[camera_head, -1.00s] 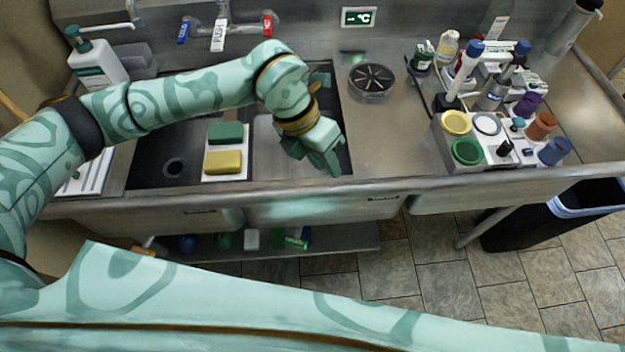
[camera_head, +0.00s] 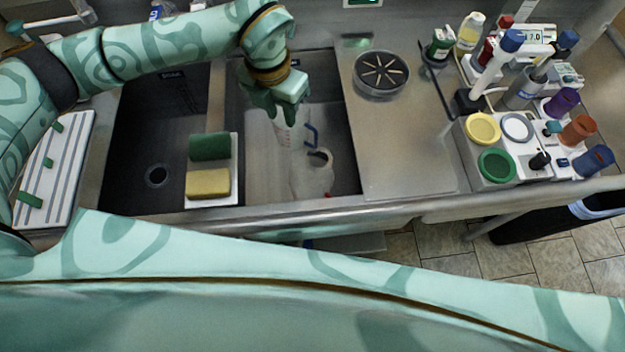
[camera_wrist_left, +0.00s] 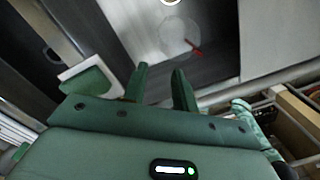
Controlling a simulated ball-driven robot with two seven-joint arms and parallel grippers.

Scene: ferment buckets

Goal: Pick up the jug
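A clear jug (camera_head: 287,134) with red marks and what looks like a blue handle is in the right sink basin, partly hidden behind my left gripper (camera_head: 284,112). My left gripper is over that basin, pointing down. In the left wrist view the fingers of my left gripper (camera_wrist_left: 160,84) stand apart with nothing between them. A faint clear round shape with a red mark (camera_wrist_left: 195,48) lies beyond the fingertips there; I cannot tell for sure that it is the jug. My right gripper is not in view.
A divider with a green sponge (camera_head: 210,146) and a yellow sponge (camera_head: 208,184) stands left of the basin. The sink's front rim (camera_head: 290,212) is nearby. A round dark-topped dish (camera_head: 381,74) and a rack of coloured caps (camera_head: 490,172) are to the right. The counter between them is clear.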

